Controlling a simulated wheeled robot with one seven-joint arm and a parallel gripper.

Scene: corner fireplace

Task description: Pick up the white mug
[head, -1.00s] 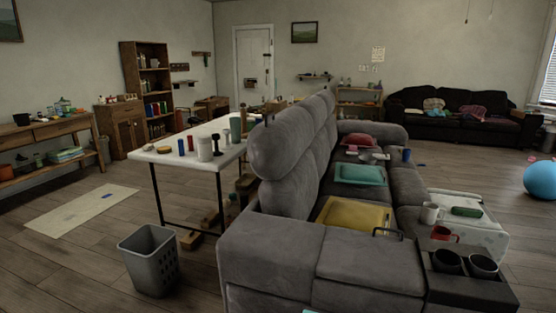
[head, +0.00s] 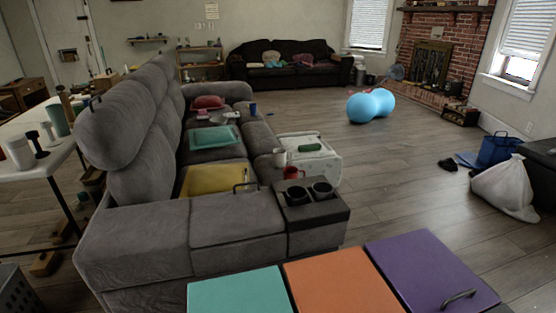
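A white mug (head: 280,158) stands on a white surface (head: 323,166) at the right side of the grey sofa, near the middle of the head view. A red mug (head: 293,173) is just in front of it, and a green item (head: 310,147) lies behind it to the right. My gripper is not in view.
The grey sofa (head: 140,235) fills the left and centre. Its console has two cup holders (head: 310,191). A bench with teal, orange (head: 345,284) and purple panels is in the foreground. Open floor (head: 400,180) lies to the right. A white bag (head: 505,188) stands far right.

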